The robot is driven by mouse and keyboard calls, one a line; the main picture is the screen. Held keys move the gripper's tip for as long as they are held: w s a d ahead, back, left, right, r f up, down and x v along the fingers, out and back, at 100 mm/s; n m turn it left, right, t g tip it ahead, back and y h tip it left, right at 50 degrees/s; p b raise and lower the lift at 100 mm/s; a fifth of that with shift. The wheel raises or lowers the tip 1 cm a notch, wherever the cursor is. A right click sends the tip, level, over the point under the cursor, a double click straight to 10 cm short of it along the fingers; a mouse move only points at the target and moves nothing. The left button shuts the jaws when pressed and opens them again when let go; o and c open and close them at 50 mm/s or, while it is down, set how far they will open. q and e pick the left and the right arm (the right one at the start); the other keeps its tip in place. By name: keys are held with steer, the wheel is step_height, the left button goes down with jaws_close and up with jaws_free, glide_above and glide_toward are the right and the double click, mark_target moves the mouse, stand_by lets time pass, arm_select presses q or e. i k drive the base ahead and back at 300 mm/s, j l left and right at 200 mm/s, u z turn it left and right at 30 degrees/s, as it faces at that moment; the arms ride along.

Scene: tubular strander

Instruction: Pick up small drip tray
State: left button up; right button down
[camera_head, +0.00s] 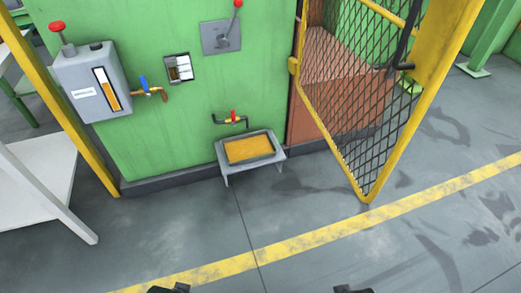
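The small drip tray (253,162) is a shallow grey tray with an orange-yellow inside. It sits low on short legs or a small stand, in front of the green wall and below a red-handled tap (234,118). Whether the tray and its support are separate pieces I cannot tell. Dark ends of my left gripper (170,289) and my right gripper (352,289) just show at the bottom edge. Both are well short of the tray and not touching it. Their fingers are mostly cut off, so their opening is hidden.
A yellow-framed mesh gate (362,105) stands open right of the tray. A grey oil reservoir (91,85) and a blue-handled valve (145,86) are on the green wall (160,130). A white table (40,185) stands at left. The floor before the tray is clear, crossed by a yellow line (300,243).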

mark_target(247, 148)
steer(key=i+j+z, duration=0.2)
steer(key=z, duration=0.25)
steer(key=i+j+z, duration=0.2)
steer(key=z, duration=0.25)
